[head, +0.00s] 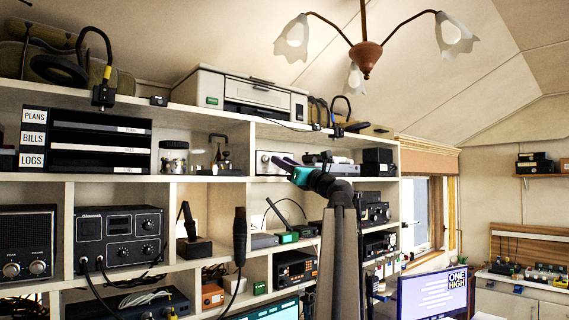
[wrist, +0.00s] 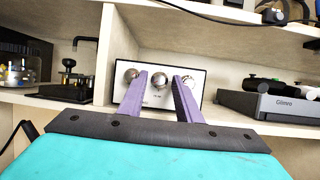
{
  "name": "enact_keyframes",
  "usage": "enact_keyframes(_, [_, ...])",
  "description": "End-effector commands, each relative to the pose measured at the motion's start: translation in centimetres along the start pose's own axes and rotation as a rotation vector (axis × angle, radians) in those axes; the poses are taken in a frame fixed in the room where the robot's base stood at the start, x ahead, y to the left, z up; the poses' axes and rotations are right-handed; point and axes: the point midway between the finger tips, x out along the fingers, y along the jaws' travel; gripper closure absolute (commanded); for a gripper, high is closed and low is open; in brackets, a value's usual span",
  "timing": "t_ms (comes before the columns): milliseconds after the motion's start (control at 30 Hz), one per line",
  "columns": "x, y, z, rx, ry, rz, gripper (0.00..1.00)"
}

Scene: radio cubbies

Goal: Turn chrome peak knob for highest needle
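A white-faced box (wrist: 160,99) with three chrome knobs stands in an upper cubby. In the wrist view I see the left knob (wrist: 131,75), the middle knob (wrist: 159,80) and the right knob (wrist: 188,82), the last two partly beside or behind my fingers. The labels are too small to read, so I cannot tell which is the peak knob. My gripper (wrist: 161,76) is open, its purple fingers pointing at the box on either side of the middle knob. Contact cannot be told. In the head view my gripper (head: 282,161) covers part of the box (head: 264,165). No needle is discernible.
A black Morse-key-like device (wrist: 68,82) is in the cubby to the left, past a white divider (wrist: 105,58). A shelf (wrist: 240,22) runs above, with a cable and plug.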

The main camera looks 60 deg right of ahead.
Motion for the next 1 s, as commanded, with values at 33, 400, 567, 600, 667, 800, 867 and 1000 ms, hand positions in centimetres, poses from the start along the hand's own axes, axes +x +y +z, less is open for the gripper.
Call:
enact_keyframes(33, [-0.01, 0.00, 0.01, 0.000, 0.000, 0.000, 0.78])
enact_keyframes(400, [-0.03, -0.03, 0.00, -0.008, 0.000, 0.004, 1.00])
enact_keyframes(567, [-0.03, -0.15, -0.05, -0.042, 0.002, 0.018, 1.00])
enact_keyframes(600, [-0.04, -0.19, -0.06, -0.055, 0.002, 0.023, 1.00])
enact_keyframes(667, [-0.03, -0.23, -0.09, -0.080, 0.004, 0.034, 1.00])
enact_keyframes(800, [0.00, -0.32, -0.09, -0.153, 0.008, 0.064, 1.00])
enact_keyframes(867, [0.02, -0.36, -0.05, -0.190, 0.009, 0.079, 1.00])
enact_keyframes(1000, [0.05, -0.42, 0.07, -0.281, 0.013, 0.118, 1.00])
